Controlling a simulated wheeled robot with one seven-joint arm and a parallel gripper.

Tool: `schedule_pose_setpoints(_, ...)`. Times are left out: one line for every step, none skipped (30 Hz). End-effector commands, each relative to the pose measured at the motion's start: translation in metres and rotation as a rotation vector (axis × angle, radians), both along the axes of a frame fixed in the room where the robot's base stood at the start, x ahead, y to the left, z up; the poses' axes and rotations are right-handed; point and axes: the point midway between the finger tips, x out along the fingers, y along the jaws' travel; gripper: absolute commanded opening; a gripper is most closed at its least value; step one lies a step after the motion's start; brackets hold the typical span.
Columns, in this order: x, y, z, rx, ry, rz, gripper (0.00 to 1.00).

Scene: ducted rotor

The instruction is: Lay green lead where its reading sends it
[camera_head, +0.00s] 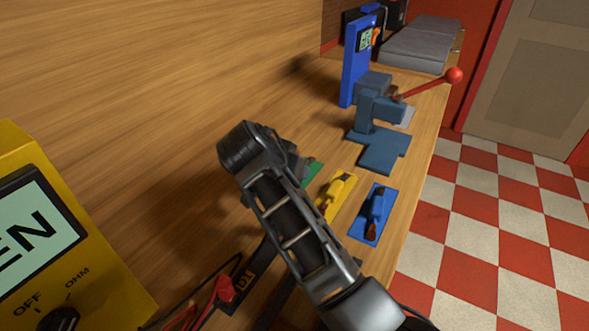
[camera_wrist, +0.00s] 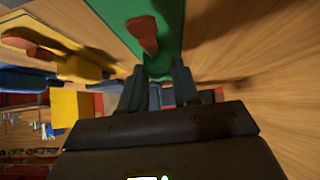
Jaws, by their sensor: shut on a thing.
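The green lead, with a green body (camera_wrist: 157,66) and a reddish-brown end, shows in the wrist view between my fingertips (camera_wrist: 157,82). My gripper is shut on it, low over or on a green mat (camera_wrist: 172,14). I cannot tell whether the lead touches the mat. In the head view my arm hides the lead; only a bit of the green mat (camera_head: 315,172) shows. A yellow meter (camera_head: 110,270) stands at left, its knob near OFF and OHM. Its screen (camera_head: 38,232) is cut off by the frame; the letters "EN" show.
A yellow lead (camera_head: 337,190) on a yellow mat and a blue lead (camera_head: 376,212) on a blue mat lie right of my gripper. A blue press (camera_head: 378,125) with a red-ball handle stands beyond. A blue upright device (camera_head: 356,65) with a screen is behind it. A red clip (camera_head: 222,291) lies near.

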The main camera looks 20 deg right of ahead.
Motion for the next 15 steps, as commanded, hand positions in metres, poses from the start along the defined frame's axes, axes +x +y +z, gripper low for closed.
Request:
schedule_pose_setpoints(-0.0004,-0.0002,-0.0050,0.000,0.002,-0.001,0.00)
schedule_pose_setpoints(-0.0003,-0.0001,-0.0070,0.000,0.001,-0.001,0.00)
schedule_pose_setpoints(-0.0001,-0.0001,-0.0083,0.000,-0.001,0.001,0.00)
schedule_pose_setpoints(0.0000,0.0000,-0.0086,0.000,-0.002,0.000,0.00)
schedule_pose_setpoints(0.0000,-0.0001,-0.0086,0.000,-0.002,0.000,0.00)
schedule_pose_setpoints(0.0000,-0.0001,-0.0084,0.000,-0.002,0.000,0.00)
schedule_pose_setpoints(0.0000,-0.0001,-0.0084,0.000,-0.002,0.000,0.00)
schedule_pose_setpoints(0.0000,-0.0001,-0.0084,0.000,-0.002,0.000,0.00)
schedule_pose_setpoints(0.0000,-0.0002,-0.0086,0.000,-0.002,0.000,0.00)
schedule_pose_setpoints(0.0000,-0.0001,-0.0091,0.000,-0.002,0.000,0.00)
schedule_pose_setpoints(0.0000,-0.0002,-0.0100,0.001,-0.001,0.000,0.00)
schedule_pose_setpoints(-0.0001,-0.0003,-0.0115,0.001,-0.001,0.000,0.00)
schedule_pose_setpoints(-0.0001,-0.0002,-0.0124,0.000,-0.001,-0.001,0.00)
schedule_pose_setpoints(-0.0001,-0.0003,-0.0112,0.000,-0.001,-0.001,0.34)
schedule_pose_setpoints(-0.0001,-0.0003,-0.0110,0.000,-0.001,-0.001,0.38)
